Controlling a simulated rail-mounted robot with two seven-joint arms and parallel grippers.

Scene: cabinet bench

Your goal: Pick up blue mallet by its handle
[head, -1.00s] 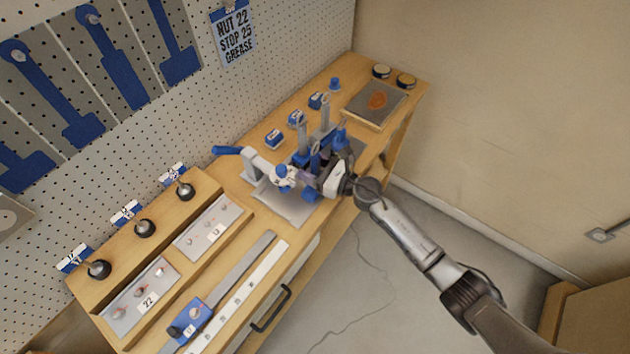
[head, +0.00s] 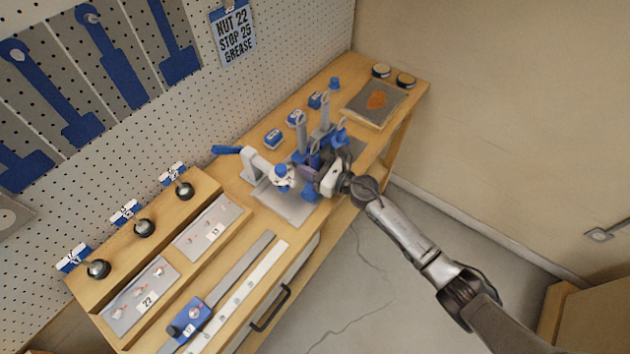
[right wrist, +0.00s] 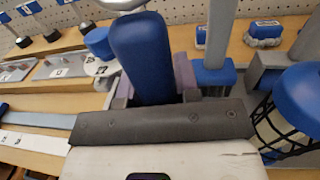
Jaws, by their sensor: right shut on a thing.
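In the right wrist view a thick blue handle (right wrist: 143,58), which I take to be the blue mallet's, stands between the fingers of my right gripper (right wrist: 150,88). The gripper is shut on it. A grey metal part shows at the handle's top, cut by the frame edge, so the mallet's head is not clear. In the head view my right gripper (head: 314,170) is over the middle of the bench, among the standing tools, and largely hides what it holds. My left gripper is not in view.
A grey press with a blue lever (head: 228,150) stands close left of the gripper. Upright grey shafts (head: 325,112) in blue holders stand just behind. A grey tray (head: 359,112) with an orange patch lies at the far right. Labelled plates (head: 208,228) lie at the front left.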

